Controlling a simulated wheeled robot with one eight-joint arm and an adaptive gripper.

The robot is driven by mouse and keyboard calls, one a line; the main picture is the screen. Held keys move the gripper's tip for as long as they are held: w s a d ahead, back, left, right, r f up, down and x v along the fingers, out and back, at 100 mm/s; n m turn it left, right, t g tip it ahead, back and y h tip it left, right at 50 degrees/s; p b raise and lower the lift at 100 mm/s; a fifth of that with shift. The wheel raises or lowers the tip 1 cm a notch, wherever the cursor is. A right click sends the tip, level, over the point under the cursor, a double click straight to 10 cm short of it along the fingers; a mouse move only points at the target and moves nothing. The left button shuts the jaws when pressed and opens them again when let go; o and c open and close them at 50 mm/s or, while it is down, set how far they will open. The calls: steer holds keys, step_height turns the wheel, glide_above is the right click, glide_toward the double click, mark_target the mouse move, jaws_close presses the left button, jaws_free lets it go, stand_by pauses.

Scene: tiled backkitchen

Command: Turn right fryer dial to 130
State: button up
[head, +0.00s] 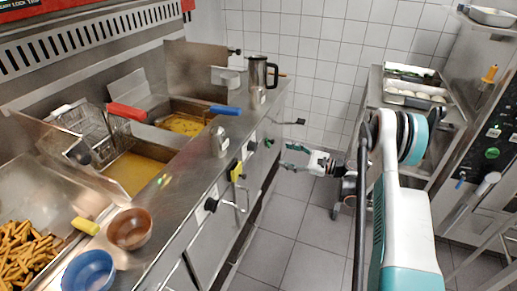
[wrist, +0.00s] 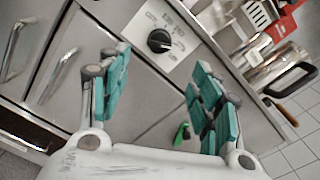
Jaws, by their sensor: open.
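The fryer (head: 227,135) stands on the left in the head view, with its dials on the front panel. One black dial (head: 211,205) is on the nearer part of the panel. Another dark dial (head: 252,146) sits farther along, to the right. In the wrist view a black round dial (wrist: 159,41) sits on a light plate with printed marks, too small to read. My gripper (head: 289,156) is open and empty in front of the farther panel. In the wrist view its teal-padded fingers (wrist: 160,62) are spread, with the dial beyond and between them, apart from both.
Yellow (head: 236,172) and green (head: 268,143) lever handles stick out from the fryer front. A steel jug (head: 262,73) stands on the far fryer top. A steel trolley with trays (head: 412,92) is at the back right. Tiled floor (head: 285,250) is free between.

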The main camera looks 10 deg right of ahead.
mark_target(253, 146)
steer(key=b+x, duration=0.3)
steer(key=x, duration=1)
steer(key=shift+b, duration=0.3)
steer(key=shift+c, duration=0.3)
steer(key=c, duration=1)
